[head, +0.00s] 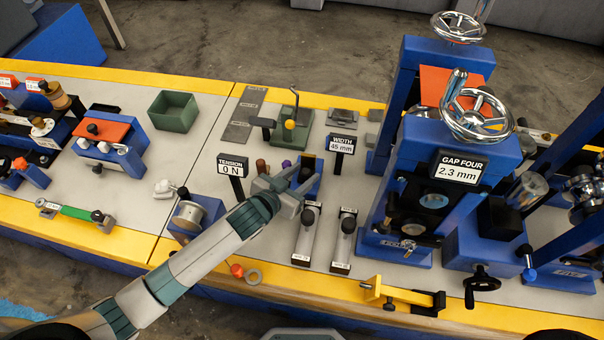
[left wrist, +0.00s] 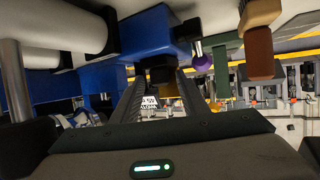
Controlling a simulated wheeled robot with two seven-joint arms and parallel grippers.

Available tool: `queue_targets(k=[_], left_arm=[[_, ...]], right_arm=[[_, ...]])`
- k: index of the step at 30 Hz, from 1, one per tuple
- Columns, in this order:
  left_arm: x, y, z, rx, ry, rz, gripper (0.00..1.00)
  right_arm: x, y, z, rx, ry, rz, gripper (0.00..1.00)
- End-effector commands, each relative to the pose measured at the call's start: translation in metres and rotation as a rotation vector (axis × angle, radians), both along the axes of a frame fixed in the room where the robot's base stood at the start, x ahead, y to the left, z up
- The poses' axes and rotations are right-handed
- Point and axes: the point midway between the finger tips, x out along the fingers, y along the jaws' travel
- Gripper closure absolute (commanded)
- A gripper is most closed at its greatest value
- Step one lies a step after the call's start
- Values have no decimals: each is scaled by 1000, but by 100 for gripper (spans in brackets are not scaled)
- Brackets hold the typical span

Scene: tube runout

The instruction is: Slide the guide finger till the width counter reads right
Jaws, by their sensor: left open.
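The width counter (head: 343,144) stands on a black post in the head view and reads 45 mm. Just left of it is a blue block with a dark top (head: 313,164), which seems to carry the guide finger; my gripper partly hides it. My left gripper (head: 304,175) is open at this block. In the left wrist view the blue block (left wrist: 158,32) has a dark piece (left wrist: 162,73) under it, at the ends of my two fingers (left wrist: 160,88). I cannot tell whether the fingers touch it. My right gripper is out of view.
The tension sign (head: 232,166) reads 0 N. Two black-knobbed slides (head: 308,232) (head: 342,240) stand in front of the block. The tall blue gap machine (head: 440,150), reading 2.3 mm, is to the right. A purple-tipped pin (left wrist: 201,62) and a brown handle (left wrist: 259,52) are close by.

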Motion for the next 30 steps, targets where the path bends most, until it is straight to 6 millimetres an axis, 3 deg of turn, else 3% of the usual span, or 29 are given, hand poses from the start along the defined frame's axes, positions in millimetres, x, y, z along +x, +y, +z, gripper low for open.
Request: queue_targets(k=[4,9,14,21,28,29,30], left_arm=[[0,0,0,0,0,0,62],[0,0,0,0,0,0,100],[2,0,0,0,0,0,100],[25,-5,1,0,0,1,100],[25,-5,0,1,1,1,100],[25,-5,0,1,1,1,76],[25,-5,0,1,1,1,66]], right_arm=[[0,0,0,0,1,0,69],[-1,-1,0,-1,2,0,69],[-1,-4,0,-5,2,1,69],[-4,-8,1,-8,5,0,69],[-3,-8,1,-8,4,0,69],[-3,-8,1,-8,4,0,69],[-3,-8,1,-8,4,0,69]])
